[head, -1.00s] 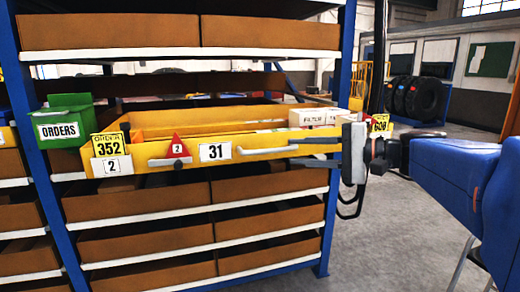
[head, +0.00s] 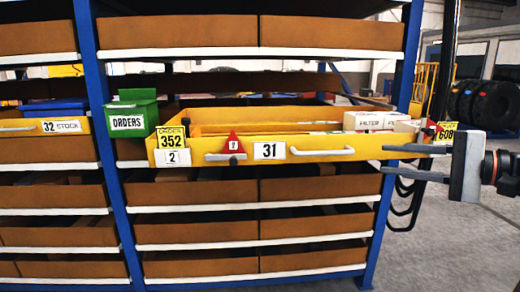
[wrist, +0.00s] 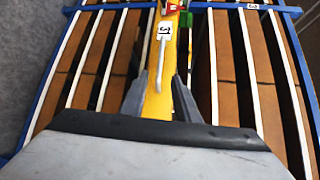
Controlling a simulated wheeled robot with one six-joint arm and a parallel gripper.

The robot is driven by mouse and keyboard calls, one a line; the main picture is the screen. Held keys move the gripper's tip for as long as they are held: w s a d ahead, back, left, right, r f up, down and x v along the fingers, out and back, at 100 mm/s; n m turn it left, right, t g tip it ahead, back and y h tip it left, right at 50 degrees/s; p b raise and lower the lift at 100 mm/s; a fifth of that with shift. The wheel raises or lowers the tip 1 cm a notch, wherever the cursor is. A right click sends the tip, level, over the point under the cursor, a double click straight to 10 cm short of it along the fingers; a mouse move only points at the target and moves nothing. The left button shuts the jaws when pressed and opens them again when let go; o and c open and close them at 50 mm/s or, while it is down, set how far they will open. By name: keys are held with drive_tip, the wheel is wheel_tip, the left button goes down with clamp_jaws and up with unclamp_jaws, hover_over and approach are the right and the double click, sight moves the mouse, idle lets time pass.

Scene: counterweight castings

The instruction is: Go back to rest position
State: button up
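My gripper (head: 388,160) is open and empty at the right end of the yellow drawer (head: 375,153) in the head view. Its two grey fingers point left, apart from the white bar handle (head: 322,151). In the wrist view my gripper (wrist: 160,98) shows both fingers spread, with the yellow drawer front (wrist: 158,103) between them in the picture. The handle (wrist: 160,65) lies beyond the fingertips. The drawer is labelled 31 and stands pulled out of the rack. My arm behind the gripper is mostly out of view.
A green ORDERS bin (head: 131,112) hangs left of the drawer. White filter boxes (head: 370,120) sit inside at right. A blue upright (head: 408,60) of the rack stands behind the gripper. Open floor (head: 465,235) lies at right, with tyres (head: 492,104) farther back.

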drive_tip(key=shift+s+d, duration=0.2)
drive_tip(key=shift+s, duration=0.05)
idle(0.3)
drive_tip(key=s+a+f+n+g+h, duration=0.1)
drive_tip(key=s+a+f+g+h, duration=0.15)
drive_tip(key=a+f, duration=0.4)
drive_tip(key=s+a+f+n+g+h, duration=0.1)
drive_tip(key=s+a+f+n+g, duration=0.2)
drive_tip(key=f, duration=0.7)
drive_tip(key=s+d+f+n+h, duration=0.2)
drive_tip(key=f+n+h, duration=0.1)
drive_tip(key=f, duration=0.3)
drive_tip(key=s+d+f+n+g+h, duration=0.1)
drive_tip(key=s+d+f+n+h, duration=0.1)
drive_tip(key=f+h, duration=0.3)
drive_tip(key=shift+s+f+n, duration=0.3)
drive_tip(key=shift+f+n, duration=0.2)
drive_tip(key=shift+n, duration=0.3)
drive_tip(key=shift+d, duration=0.1)
